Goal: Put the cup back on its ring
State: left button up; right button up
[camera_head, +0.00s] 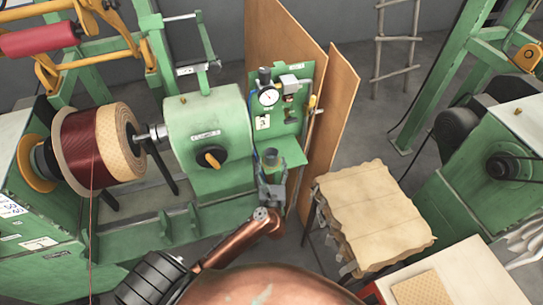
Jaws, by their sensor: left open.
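A small dark grey cup (270,157) shows upright at the small green shelf (290,155) on the front of the green winding machine. My left gripper (271,180) is open just below the cup in the picture, with its fingers pointing up toward it. The fingers and the cup's lower part overlap, so I cannot tell whether they touch. A ring cannot be made out; the cup's base and my gripper cover that spot.
A gauge panel (287,100) stands behind the shelf, with wooden boards (330,120) to its right. A wound coil (92,145) is on the left. A paper-covered stack (375,210) stands to the right of my gripper, and a white table (480,275) is at lower right.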

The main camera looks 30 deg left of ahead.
pick_arm(q)
jog(key=v, duration=0.6)
jog(key=shift+s+b, duration=0.15)
jog(key=shift+b, duration=0.15)
jog(key=shift+d, duration=0.1)
